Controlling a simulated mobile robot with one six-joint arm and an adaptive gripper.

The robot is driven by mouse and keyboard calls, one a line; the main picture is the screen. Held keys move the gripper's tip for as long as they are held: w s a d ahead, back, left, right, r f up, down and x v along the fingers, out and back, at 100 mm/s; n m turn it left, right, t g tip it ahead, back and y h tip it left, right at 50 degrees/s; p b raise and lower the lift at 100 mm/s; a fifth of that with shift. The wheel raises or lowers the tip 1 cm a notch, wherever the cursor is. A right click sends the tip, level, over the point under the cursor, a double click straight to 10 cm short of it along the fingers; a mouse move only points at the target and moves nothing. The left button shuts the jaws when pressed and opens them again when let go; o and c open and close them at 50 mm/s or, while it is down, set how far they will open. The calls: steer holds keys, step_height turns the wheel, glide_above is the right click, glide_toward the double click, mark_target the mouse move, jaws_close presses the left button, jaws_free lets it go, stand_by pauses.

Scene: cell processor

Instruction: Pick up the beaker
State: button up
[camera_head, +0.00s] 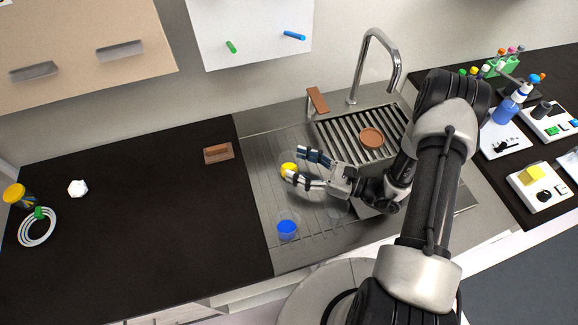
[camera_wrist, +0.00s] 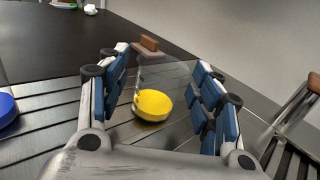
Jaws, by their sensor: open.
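A clear beaker with yellow contents (camera_head: 288,169) stands on the grooved metal drainboard; it also shows in the wrist view (camera_wrist: 152,105). My gripper (camera_head: 295,163) is open, with its blue-padded fingers on either side of this beaker. In the wrist view the beaker is between the spread fingers (camera_wrist: 162,62), with visible space beside its yellow contents. Its clear walls are faint, so contact is hard to judge. A second clear beaker with blue contents (camera_head: 287,229) stands nearer the front of the drainboard, and its blue part shows at the left wrist-view edge (camera_wrist: 6,108).
A faint, clear round vessel (camera_head: 337,208) stands under my wrist. A brown block (camera_head: 218,153) lies on the dark counter to the left. The sink rack (camera_head: 345,138) holds a brown disc (camera_head: 371,138), with the faucet (camera_head: 366,62) behind. The left counter is mostly clear.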

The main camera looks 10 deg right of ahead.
mark_target(281, 158)
steer(key=b+x, duration=0.1)
steer(key=x, duration=0.6)
steer(key=shift+w+a, duration=0.15)
steer(key=shift+c, duration=0.4)
steer(key=c, duration=1)
steer(key=shift+c, duration=0.4)
